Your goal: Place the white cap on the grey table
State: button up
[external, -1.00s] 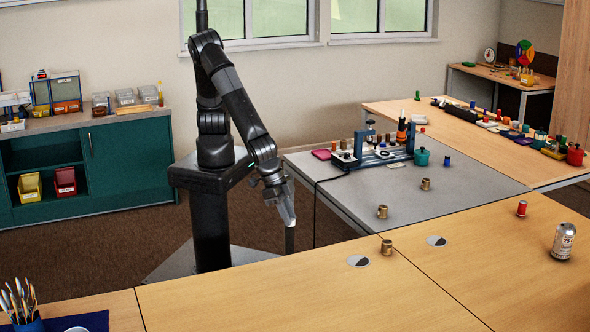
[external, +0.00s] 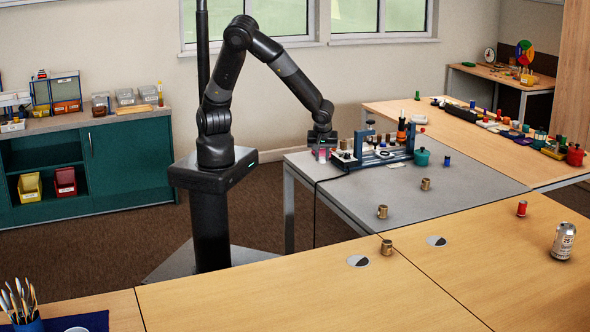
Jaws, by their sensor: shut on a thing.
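My gripper (external: 321,152) is low at the left back corner of the grey table (external: 345,190), right by the pink pad (external: 321,157). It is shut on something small. The fingers and the pad overlap from this side, so I cannot make out what is held or whether it touches the table. I cannot pick out the white cap for certain.
A blue frame (external: 376,150) with small parts stands just right of my gripper, with a teal pot (external: 421,157) beyond it. Brass-coloured pieces (external: 382,211) stand near the front edge. The grey table's left front is clear.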

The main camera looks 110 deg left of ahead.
jog(key=s+a+n, duration=0.2)
jog(key=a, duration=0.1)
send_near(328, 174)
jog(key=shift+s+a+f+g, duration=0.2)
jog(key=shift+a+f+g, duration=0.1)
jog(key=shift+a+f, duration=0.65)
jog(key=shift+f, duration=1.9)
jog(key=shift+f, duration=0.1)
jog(key=o, duration=1)
jog(key=shift+c, duration=0.2)
